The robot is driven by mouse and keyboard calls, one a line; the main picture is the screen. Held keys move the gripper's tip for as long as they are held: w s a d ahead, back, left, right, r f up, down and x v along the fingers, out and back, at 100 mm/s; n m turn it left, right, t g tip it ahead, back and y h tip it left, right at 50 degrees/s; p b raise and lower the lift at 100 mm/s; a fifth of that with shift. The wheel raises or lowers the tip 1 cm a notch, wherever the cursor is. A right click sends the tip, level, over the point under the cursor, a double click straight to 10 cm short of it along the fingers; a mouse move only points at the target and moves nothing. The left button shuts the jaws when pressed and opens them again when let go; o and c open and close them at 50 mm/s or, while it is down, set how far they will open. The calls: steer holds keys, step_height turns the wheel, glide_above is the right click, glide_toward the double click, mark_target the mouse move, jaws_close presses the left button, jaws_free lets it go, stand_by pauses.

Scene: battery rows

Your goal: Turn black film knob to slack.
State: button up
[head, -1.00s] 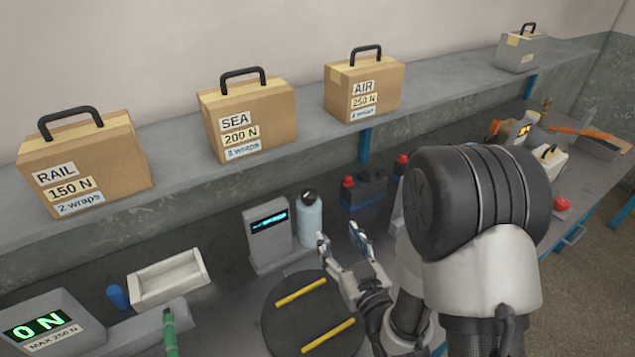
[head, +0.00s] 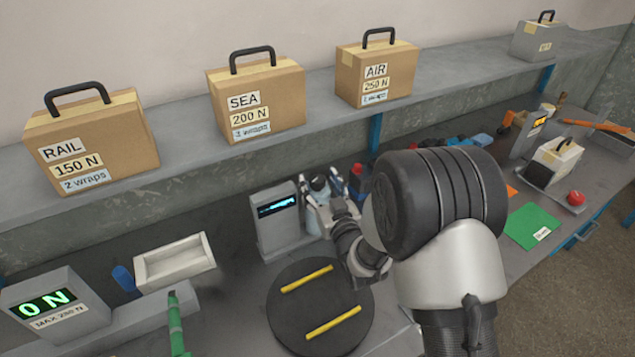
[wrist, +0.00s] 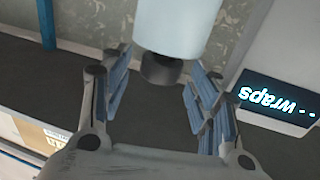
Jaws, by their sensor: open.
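The black film knob (wrist: 160,69) is a short dark cylinder on the end of a pale blue roll (wrist: 178,25), which appears upside down in the wrist view. In the head view the pale blue roll (head: 312,222) stands upright right of a grey display box (head: 276,217), its top partly hidden by my gripper (head: 321,177). My gripper (wrist: 163,62) is open, with a finger on either side of the knob and gaps visible on both sides. I cannot tell how the knob is turned; no marking on it is readable.
A black turntable (head: 320,310) with two yellow strips lies in front. A white tray (head: 175,262) and a force readout (head: 52,308) showing 0 N are at left. Cartons for rail (head: 130,145), sea (head: 285,95) and air (head: 400,85) stand on the shelf behind.

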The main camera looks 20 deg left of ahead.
steer(key=shift+x, duration=1.05)
steer(key=shift+c, duration=0.6)
steer(key=c, duration=1)
